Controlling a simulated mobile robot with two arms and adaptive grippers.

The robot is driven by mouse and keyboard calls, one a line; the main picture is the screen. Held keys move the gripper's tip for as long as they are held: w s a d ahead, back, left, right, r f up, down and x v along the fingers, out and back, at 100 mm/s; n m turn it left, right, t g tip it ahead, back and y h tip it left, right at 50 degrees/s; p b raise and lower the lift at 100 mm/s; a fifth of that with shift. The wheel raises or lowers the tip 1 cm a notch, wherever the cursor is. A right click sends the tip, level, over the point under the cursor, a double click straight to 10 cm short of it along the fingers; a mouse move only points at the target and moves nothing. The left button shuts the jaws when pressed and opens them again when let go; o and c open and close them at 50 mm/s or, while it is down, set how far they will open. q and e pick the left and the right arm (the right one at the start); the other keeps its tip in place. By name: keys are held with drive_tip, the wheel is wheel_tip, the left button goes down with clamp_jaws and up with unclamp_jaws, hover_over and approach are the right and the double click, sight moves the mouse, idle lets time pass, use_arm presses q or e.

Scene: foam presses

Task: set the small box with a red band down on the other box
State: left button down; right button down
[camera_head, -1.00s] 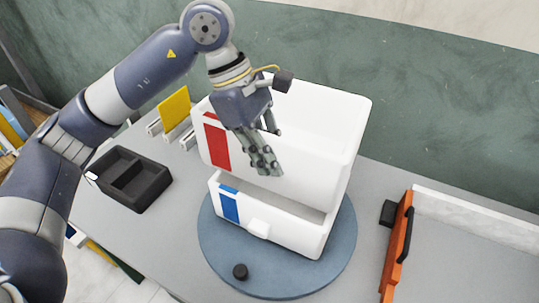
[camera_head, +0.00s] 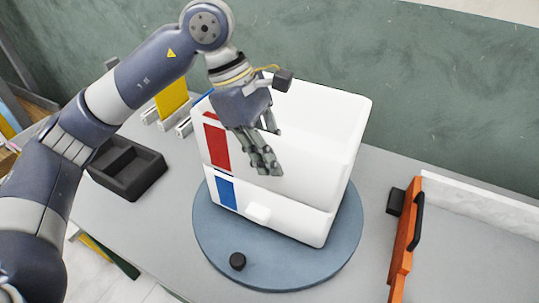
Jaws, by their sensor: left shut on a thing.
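The white box with a red band (camera_head: 300,160) is at the centre of the head view, its red band (camera_head: 216,146) on the left part of its front. It sits directly over the other white box (camera_head: 290,225), which has a blue band (camera_head: 227,192). No gap shows between the two along the front. The lower box stands on a round blue turntable (camera_head: 215,245). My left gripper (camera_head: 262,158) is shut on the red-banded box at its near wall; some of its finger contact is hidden. My right gripper is not in view.
A black two-compartment tray (camera_head: 128,170) lies left on the grey table. A yellow panel (camera_head: 172,100) in a holder stands behind it. An orange part with a black handle (camera_head: 404,240) stands at the right.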

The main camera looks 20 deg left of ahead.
use_arm(q)
drive_tip(key=c, duration=1.5)
unclamp_jaws()
drive_tip(key=shift+c, duration=0.2)
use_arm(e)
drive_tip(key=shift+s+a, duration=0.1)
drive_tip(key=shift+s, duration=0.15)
use_arm(q)
drive_tip(key=v, duration=1.2)
drive_tip(key=shift+d+r, duration=0.1)
